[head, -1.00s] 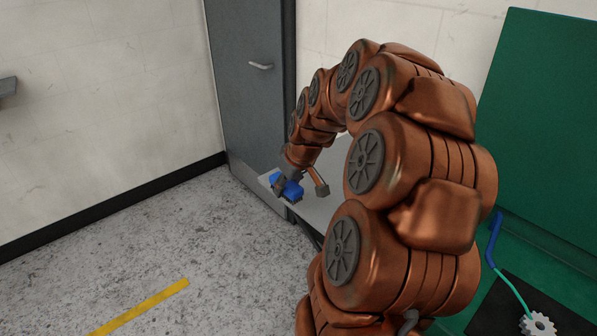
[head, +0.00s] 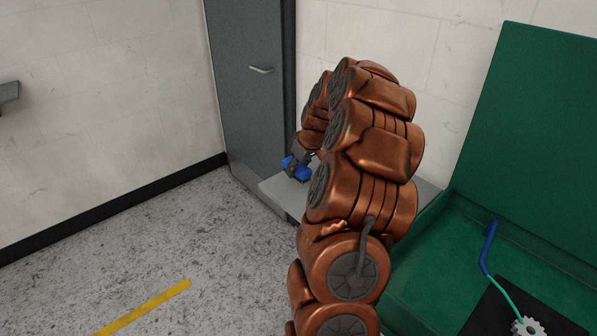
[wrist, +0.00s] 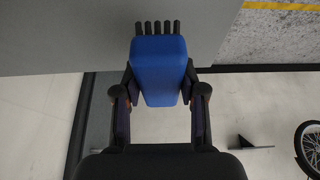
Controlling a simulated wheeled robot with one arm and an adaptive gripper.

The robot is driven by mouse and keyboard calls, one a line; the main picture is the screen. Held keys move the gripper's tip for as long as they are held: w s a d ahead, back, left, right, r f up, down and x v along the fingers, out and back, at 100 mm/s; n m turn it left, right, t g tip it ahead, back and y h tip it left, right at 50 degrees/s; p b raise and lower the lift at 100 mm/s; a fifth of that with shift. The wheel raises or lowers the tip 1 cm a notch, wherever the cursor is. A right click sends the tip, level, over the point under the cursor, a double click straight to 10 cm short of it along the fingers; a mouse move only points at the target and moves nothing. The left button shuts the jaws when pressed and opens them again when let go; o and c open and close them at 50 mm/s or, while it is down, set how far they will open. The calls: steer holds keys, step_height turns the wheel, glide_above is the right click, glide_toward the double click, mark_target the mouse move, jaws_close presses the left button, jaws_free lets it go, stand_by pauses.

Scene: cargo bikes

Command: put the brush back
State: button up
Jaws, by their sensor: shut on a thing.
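The brush is a blue block with a row of black bristles, seen most clearly in the wrist view (wrist: 160,68). My gripper (wrist: 160,92) is shut on it, one dark finger on each side, with the bristles pointing away from the palm. In the head view, the small blue brush (head: 294,170) is in front of the grey cabinet, over the grey bench top (head: 277,190). My copper arm partly hides my gripper there. I cannot tell whether the brush touches the bench top.
A grey cabinet (head: 240,90) stands in the corner behind the bench. At right, an open green case (head: 440,240) holds a blue-handled tool (head: 488,245) and a toothed gear (head: 528,327). A bicycle wheel (wrist: 309,148) shows in the wrist view. The floor at left is clear.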

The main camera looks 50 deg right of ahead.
mark_target(298, 174)
steer(key=shift+w+d, duration=0.25)
steer(key=shift+d, duration=0.15)
steer(key=shift+d, duration=0.1)
steer(key=shift+w+d, duration=0.15)
steer(key=shift+f+p, duration=1.05)
steer(key=shift+f, duration=0.75)
steer(key=shift+f, duration=0.2)
steer(key=o, duration=1.1)
steer(key=shift+r, duration=0.15)
